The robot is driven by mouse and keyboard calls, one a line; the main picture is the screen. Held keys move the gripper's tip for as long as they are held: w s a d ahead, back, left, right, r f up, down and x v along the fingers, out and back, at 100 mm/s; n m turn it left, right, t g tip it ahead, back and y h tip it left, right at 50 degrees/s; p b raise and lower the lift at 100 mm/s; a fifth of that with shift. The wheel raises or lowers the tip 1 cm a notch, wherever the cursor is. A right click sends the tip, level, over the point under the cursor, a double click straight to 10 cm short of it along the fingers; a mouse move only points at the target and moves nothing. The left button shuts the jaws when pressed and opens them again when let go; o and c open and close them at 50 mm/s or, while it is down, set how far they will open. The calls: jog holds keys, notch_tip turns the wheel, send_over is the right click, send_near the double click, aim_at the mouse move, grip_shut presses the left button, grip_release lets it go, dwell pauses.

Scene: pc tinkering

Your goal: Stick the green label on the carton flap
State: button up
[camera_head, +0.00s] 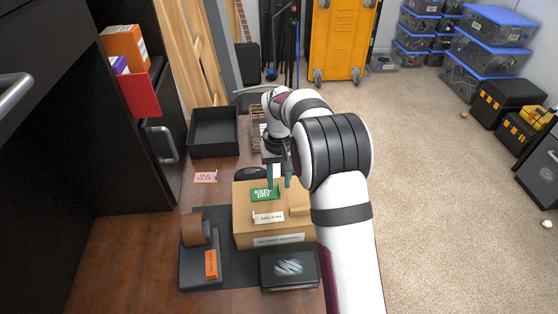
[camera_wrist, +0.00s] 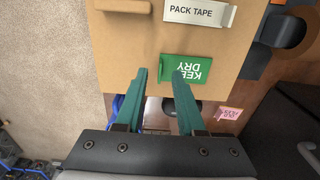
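The green label (camera_head: 265,193), reading "KEEP DRY", lies on the top of the brown carton (camera_head: 244,222), near its far edge. It looks flat, with no visible gap below it. In the wrist view the green label (camera_wrist: 190,69) is at the carton's edge, partly covered by one fingertip. My gripper (camera_head: 280,184) has two teal fingers, apart with nothing gripped between them. In the wrist view my gripper (camera_wrist: 159,75) is over the carton's edge, just beside the label. Whether a fingertip touches the label, I cannot tell. A separate flap is hard to make out.
A white "PACK TAPE" tag (camera_head: 268,218) is on the carton. A tape dispenser (camera_head: 193,230), an orange label (camera_head: 211,263) and a black box (camera_head: 289,268) are nearby. A pink label (camera_head: 206,177) lies on the table. A black tray (camera_head: 214,131) stands farther back.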

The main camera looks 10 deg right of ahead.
notch_tip(320, 180, up, 14)
dwell(0.4)
jog(key=s+r+m+y, duration=0.1)
jog(key=s+r+m, duration=0.2)
jog(key=s, duration=1.6)
jog(key=s+f+m, duration=0.1)
jog(key=s+f, duration=0.2)
jog(key=s, duration=0.5)
jog(key=s+f+m, duration=0.1)
jog(key=s+f, duration=0.2)
jog(key=s, duration=0.5)
jog(key=shift+s+d+f+m+y, duration=0.15)
jog(key=shift+s+f+m+y, duration=0.15)
jog(key=shift+f+m+y, duration=0.1)
